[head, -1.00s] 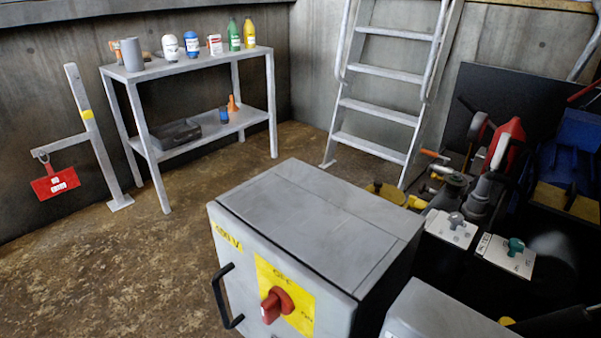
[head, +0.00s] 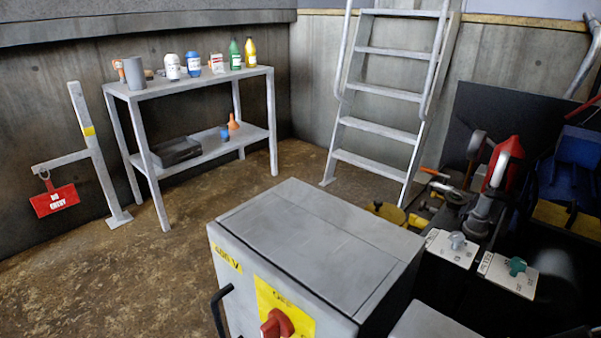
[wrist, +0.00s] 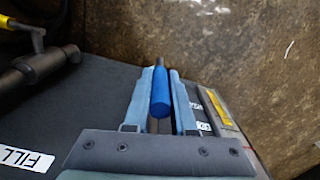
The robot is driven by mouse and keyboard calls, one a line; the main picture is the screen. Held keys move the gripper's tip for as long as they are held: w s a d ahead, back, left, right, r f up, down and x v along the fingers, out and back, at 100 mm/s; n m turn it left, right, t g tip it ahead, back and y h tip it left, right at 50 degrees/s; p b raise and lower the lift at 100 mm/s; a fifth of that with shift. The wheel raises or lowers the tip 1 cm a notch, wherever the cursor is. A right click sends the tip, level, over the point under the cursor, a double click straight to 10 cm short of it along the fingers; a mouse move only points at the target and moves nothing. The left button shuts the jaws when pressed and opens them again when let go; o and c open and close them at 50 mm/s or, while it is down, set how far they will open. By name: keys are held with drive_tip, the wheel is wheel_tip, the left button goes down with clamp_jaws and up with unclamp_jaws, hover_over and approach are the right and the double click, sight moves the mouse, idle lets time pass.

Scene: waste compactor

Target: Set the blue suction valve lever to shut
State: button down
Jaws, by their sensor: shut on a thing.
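The blue suction valve lever (wrist: 160,98) shows in the wrist view as a blue round handle with a dark tip at its far end. My gripper (wrist: 163,72) has its two pale blue fingers on either side of the handle and is shut on it. The lever's pivot and valve body are hidden or too dark to tell. I cannot make out the blue lever in the head view.
A grey cabinet (head: 318,235) with a red rotary switch (head: 276,325) stands in front. A shelf (head: 200,83) with bottles and a ladder (head: 390,95) stand behind. Machinery with a green knob (head: 515,266) crowds the right. Bare floor lies at left.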

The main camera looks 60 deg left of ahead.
drive_tip(key=shift+d, duration=0.15)
idle(0.5)
drive_tip(key=w+d+f+g+y+b, duration=0.1)
drive_tip(key=d+f+g+y+b, duration=0.2)
drive_tip(key=y, duration=0.9)
drive_tip(key=d+f+b, duration=0.1)
drive_tip(key=d+b, duration=0.1)
drive_tip(key=b, duration=0.1)
drive_tip(key=shift+w+d+f+y, duration=0.15)
drive_tip(key=shift+w+d+y, duration=0.1)
drive_tip(key=shift+d+y, duration=0.15)
drive_tip(key=c, duration=0.8)
unclamp_jaws()
drive_tip(key=shift+o, duration=0.2)
